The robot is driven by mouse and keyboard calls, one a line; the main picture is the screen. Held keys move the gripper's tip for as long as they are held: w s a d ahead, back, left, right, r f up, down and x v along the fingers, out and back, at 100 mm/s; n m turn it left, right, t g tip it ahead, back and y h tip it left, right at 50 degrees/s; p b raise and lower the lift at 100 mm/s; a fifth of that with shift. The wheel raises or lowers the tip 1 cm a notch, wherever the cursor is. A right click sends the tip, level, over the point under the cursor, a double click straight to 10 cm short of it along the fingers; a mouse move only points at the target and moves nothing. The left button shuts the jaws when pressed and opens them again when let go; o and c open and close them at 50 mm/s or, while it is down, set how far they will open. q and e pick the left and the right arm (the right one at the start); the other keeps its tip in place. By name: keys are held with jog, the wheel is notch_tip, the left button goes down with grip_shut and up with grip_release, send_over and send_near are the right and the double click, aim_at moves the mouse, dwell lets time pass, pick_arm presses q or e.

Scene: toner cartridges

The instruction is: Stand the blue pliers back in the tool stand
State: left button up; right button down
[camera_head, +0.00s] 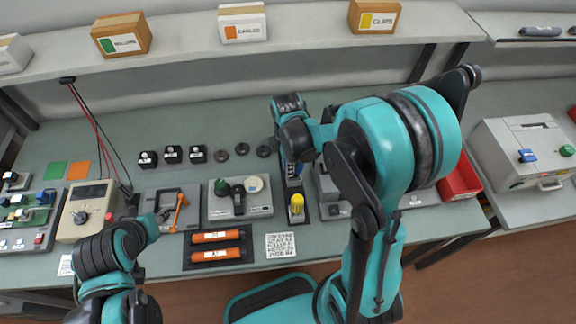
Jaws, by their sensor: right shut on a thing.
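My right gripper (285,147) is over the narrow dark tool stand (293,187) near the middle of the table, with its wrist and forearm covering much of it from above. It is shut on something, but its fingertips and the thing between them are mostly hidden.
A yellow-topped item (297,203) stands at the stand's front end. A grey panel (240,198) with round knobs is left of it, and a dark tray with orange cylinders (217,245) is in front. A red bin (460,180) is at right.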

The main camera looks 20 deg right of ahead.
jog(key=c, duration=1.4)
grip_release()
jog(key=shift+r, duration=0.1)
jog(key=r, duration=1.1)
jog(key=shift+w+r, duration=0.2)
jog(key=shift+r, duration=0.2)
